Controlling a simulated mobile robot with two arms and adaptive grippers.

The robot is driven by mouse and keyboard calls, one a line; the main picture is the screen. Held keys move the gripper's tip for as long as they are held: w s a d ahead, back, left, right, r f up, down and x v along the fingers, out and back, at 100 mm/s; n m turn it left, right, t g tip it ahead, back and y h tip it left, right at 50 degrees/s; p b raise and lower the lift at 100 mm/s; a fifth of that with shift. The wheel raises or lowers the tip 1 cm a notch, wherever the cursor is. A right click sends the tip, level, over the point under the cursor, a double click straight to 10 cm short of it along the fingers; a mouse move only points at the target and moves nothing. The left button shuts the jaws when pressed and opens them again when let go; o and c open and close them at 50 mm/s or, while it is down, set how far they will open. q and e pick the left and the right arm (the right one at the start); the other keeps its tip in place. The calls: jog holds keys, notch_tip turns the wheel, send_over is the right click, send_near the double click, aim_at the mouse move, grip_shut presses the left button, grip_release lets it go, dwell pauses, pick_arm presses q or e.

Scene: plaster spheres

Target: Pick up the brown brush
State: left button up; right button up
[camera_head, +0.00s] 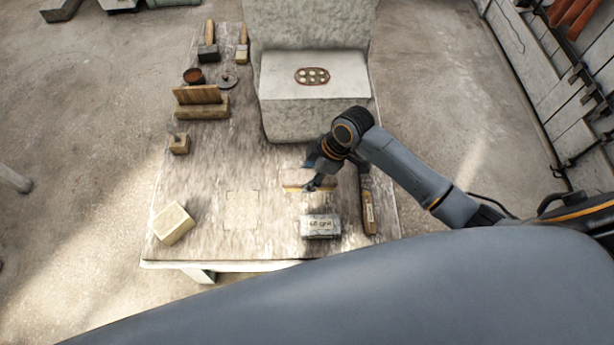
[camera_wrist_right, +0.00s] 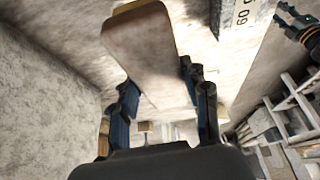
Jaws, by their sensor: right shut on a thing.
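In the head view my right gripper (camera_head: 322,180) is over the right part of the table, in front of the plaster block. In the wrist view its dark blue fingers (camera_wrist_right: 160,95) are shut on a flat brown piece, which I take for the brown brush (camera_wrist_right: 140,45). A yellowish strip shows at its far end. In the head view the gripper partly hides the brush, and its yellow edge (camera_head: 293,189) shows. I cannot tell whether it touches the table. A dark gripper with an orange band, seemingly my left (camera_wrist_right: 290,18), shows small in the wrist view; its jaws are unclear.
A grey grit block (camera_head: 320,226) and a long brown tool (camera_head: 368,206) lie close to my right gripper. The plaster block (camera_head: 315,75) stands behind. A pale cube (camera_head: 174,223) is at the front left. A mallet (camera_head: 208,45) and another brush (camera_head: 242,45) lie at the back.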

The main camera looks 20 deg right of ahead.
jog(key=s+d+r, duration=0.1)
jog(key=s+r, duration=0.7)
jog(key=s, duration=0.4)
jog(key=shift+s+d+r, duration=0.15)
jog(key=shift+s+d, duration=0.15)
jog(key=shift+d, duration=0.05)
jog(key=o, duration=0.4)
jog(key=shift+c, duration=1)
